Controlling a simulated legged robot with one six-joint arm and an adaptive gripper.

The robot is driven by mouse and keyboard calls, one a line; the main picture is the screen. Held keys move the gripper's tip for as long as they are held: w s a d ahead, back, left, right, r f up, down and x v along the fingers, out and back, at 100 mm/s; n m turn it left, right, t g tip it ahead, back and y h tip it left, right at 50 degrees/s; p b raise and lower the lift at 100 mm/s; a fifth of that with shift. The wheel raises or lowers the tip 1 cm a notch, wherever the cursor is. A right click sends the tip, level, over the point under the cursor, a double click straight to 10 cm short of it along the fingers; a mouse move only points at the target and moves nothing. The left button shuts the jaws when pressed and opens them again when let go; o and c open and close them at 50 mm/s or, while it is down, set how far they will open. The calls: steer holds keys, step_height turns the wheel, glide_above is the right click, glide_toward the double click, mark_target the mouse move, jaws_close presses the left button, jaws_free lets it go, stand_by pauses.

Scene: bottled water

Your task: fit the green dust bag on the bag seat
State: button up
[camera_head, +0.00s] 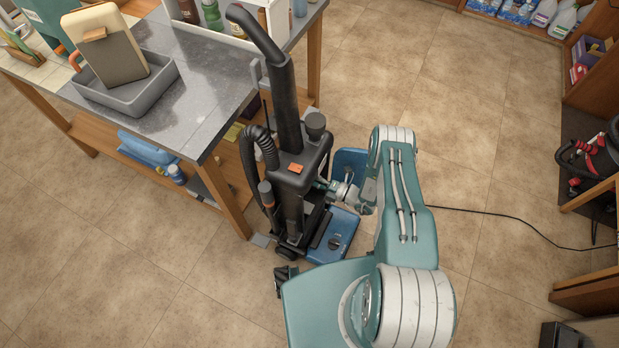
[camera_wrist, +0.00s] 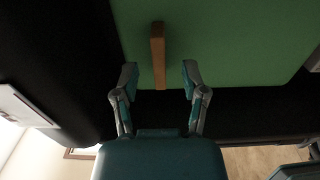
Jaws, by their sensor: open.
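The green dust bag (camera_wrist: 225,40) fills the upper part of the wrist view as a flat green panel with a tan tab (camera_wrist: 158,45). Black surfaces border it on the left and below. My gripper (camera_wrist: 159,80) is open, with one finger on each side of the tab's lower end and gaps showing between. In the head view my gripper (camera_head: 335,188) is at the right side of the black upright vacuum (camera_head: 291,180), its fingers mostly hidden. The green bag does not show there. I cannot make out the bag seat or how the bag rests against it.
A grey-topped table (camera_head: 213,92) stands left of the vacuum. On it, a grey tray (camera_head: 135,98) holds a tan bag (camera_head: 108,52) with an orange-brown tab. A black cord (camera_head: 500,217) crosses the floor to the right. Shelves stand far right; the floor between is mostly clear.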

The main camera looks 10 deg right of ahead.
steer(key=v, duration=1)
steer(key=shift+d, duration=0.2)
steer(key=shift+s, duration=0.15)
steer(key=v, duration=1)
stand_by(0.3)
stand_by(0.4)
